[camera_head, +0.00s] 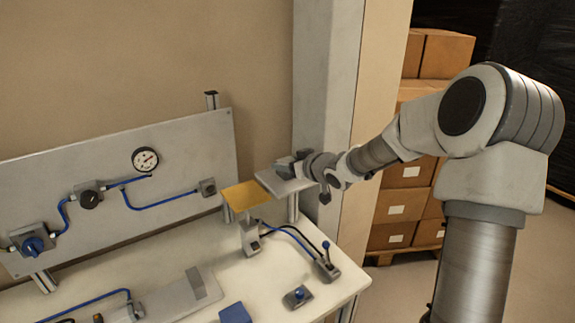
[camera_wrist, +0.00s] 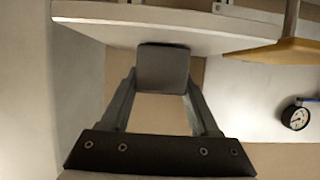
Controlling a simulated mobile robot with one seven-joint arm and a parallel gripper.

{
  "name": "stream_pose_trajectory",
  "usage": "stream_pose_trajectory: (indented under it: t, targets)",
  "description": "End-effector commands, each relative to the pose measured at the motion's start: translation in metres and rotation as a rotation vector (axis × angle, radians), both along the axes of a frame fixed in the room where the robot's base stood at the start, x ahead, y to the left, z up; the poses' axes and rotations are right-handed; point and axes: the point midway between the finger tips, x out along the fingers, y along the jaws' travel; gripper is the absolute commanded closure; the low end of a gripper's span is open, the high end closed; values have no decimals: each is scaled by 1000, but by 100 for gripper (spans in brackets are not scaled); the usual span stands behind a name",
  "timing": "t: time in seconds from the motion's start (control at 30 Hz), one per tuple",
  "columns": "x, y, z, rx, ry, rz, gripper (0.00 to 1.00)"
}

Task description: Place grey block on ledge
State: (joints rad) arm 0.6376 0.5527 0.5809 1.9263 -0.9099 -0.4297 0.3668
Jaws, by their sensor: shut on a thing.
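The grey block (camera_wrist: 163,68) is a dark grey, rounded square piece, seen between my fingertips in the wrist view. My gripper (camera_wrist: 163,84) is shut on it, one finger on each side. The ledge (camera_head: 290,186) is a light grey plate on a post, right of the yellow plate. In the head view my gripper (camera_head: 292,162) and the block are at the ledge's far side, over or close to its surface. In the wrist view the ledge (camera_wrist: 120,32) spans the top, and the block's upper edge meets its edge. I cannot tell whether the block rests on it.
A yellow plate (camera_head: 245,195) stands just left of the ledge. A grey pillar (camera_head: 325,75) rises close behind my gripper. A panel with a gauge (camera_head: 145,160) and blue hoses is at left. The white bench (camera_head: 270,270) below holds a blue-knobbed lever (camera_head: 326,262) and fittings.

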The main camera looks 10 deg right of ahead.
Motion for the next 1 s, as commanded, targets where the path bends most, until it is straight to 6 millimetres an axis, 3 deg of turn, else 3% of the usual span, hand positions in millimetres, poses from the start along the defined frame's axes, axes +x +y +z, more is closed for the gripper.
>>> stream_pose_trajectory:
  t: [0.2, 0.23, 0.37, 0.77, 1.0]
  targets:
    - [0, 0, -4, 1, -1, 0, 100]
    - [0, 0, -4, 1, 0, 0, 34]
    - [0, 0, -3, 1, 0, 0, 11]
    - [0, 0, 3, 0, -1, 0, 8]
    - [-36, -17, 20, -1, -2, -4, 8]
